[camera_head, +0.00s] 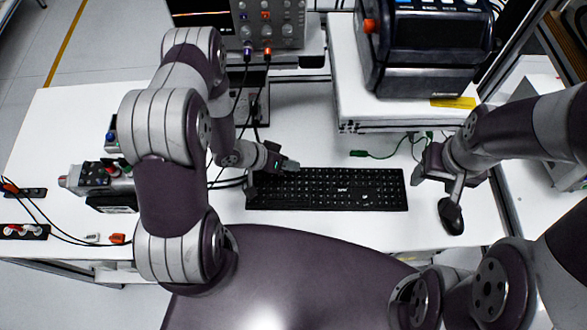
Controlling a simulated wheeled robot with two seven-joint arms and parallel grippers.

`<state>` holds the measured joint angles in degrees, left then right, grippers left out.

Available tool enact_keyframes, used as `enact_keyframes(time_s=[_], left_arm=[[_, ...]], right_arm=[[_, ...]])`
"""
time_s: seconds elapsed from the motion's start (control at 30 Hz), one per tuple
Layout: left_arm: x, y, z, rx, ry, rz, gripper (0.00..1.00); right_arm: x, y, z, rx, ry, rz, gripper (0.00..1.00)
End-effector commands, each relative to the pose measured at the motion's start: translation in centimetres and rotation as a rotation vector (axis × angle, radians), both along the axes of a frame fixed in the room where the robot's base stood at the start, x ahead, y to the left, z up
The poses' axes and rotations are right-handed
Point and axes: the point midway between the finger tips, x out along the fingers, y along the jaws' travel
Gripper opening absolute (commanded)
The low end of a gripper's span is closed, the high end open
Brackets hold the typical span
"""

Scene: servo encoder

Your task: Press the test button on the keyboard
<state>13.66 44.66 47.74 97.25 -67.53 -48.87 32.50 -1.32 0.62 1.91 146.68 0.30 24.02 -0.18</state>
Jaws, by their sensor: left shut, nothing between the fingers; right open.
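The black keyboard (340,189) lies flat on the white table in the middle of the view. Its keys are too small to read, so I cannot tell which one is the test button. My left gripper (287,165) is shut and empty at the keyboard's upper left edge; I cannot tell whether it touches the keys. My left arm hides the area left of the keyboard. My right gripper (433,178) is open, right of the keyboard and above the table, apart from the keys.
An oscilloscope (262,22) with cables stands at the back, and a black machine (425,45) sits on a white raised box (350,90). A servo-like device (100,182) is at left. Bare table lies in front of the keyboard.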

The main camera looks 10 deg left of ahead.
Motion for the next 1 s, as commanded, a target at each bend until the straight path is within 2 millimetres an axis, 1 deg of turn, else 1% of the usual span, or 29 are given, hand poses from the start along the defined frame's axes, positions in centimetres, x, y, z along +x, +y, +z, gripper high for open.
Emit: enact_keyframes(time_s=[0.77,1.0], left_arm=[[-0.02,-0.01,-0.79,0.000,0.000,0.000,0.00],[-0.03,0.00,-0.76,0.000,0.001,-0.001,0.00]], right_arm=[[0.00,0.00,-0.55,0.000,0.000,0.000,0.61],[0.00,0.00,-0.51,0.000,0.000,0.000,0.61]])
